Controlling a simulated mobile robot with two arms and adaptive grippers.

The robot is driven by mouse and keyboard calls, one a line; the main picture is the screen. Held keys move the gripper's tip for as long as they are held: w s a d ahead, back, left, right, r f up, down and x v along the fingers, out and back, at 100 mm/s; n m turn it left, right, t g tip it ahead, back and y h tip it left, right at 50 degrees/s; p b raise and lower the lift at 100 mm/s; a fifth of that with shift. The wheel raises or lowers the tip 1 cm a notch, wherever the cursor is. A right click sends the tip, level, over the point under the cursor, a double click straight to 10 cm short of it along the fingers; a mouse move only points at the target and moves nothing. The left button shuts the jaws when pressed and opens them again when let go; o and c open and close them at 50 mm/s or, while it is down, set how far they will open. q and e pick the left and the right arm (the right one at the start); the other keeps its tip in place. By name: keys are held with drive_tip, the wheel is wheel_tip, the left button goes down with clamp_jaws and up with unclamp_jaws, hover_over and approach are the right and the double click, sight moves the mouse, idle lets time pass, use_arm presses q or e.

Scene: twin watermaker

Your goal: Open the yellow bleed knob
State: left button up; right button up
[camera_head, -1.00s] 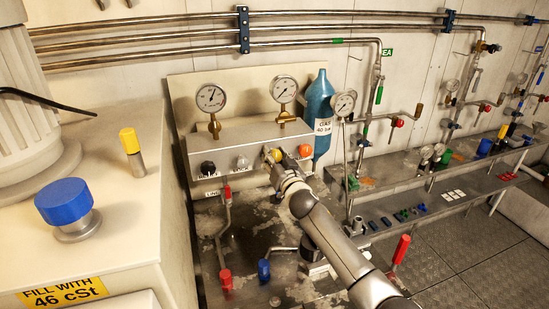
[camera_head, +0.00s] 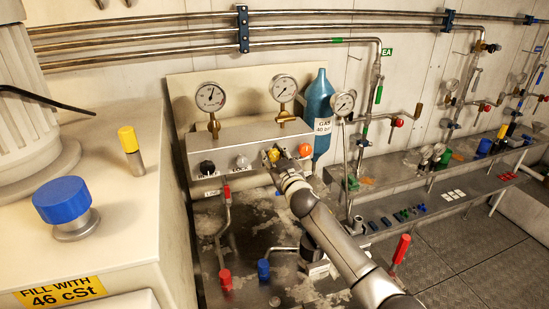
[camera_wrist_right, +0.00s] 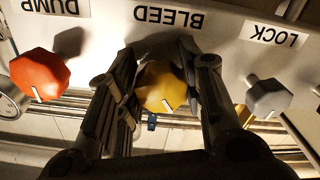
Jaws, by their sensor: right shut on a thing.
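The yellow bleed knob (camera_wrist_right: 163,87) is on the panel under the BLEED label, which reads upside down in the right wrist view. My right gripper (camera_wrist_right: 160,80) has one finger on each side of the knob and is shut on it. A white mark shows on the knob's lower part. In the head view the yellow knob (camera_head: 273,155) shows just past the gripper (camera_head: 275,160), partly hidden by it. My left gripper is not in view.
An orange-red knob (camera_wrist_right: 40,75) labelled DUMP and a grey knob (camera_wrist_right: 268,96) labelled LOCK sit on either side. A black knob (camera_head: 207,168) is further left on the panel. Gauges (camera_head: 211,97) stand above, and a blue gas bottle (camera_head: 320,105) stands behind at the right.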

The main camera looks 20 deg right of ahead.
drive_tip(key=n, duration=0.5)
drive_tip(key=shift+d+r+n, duration=0.1)
drive_tip(key=shift+n, duration=0.2)
drive_tip(key=n, duration=0.5)
drive_tip(key=shift+n, duration=0.3)
drive_tip(key=o, duration=1.1)
drive_tip(key=shift+c, duration=0.2)
drive_tip(key=s, duration=1.2)
drive_tip(key=shift+d, duration=0.25)
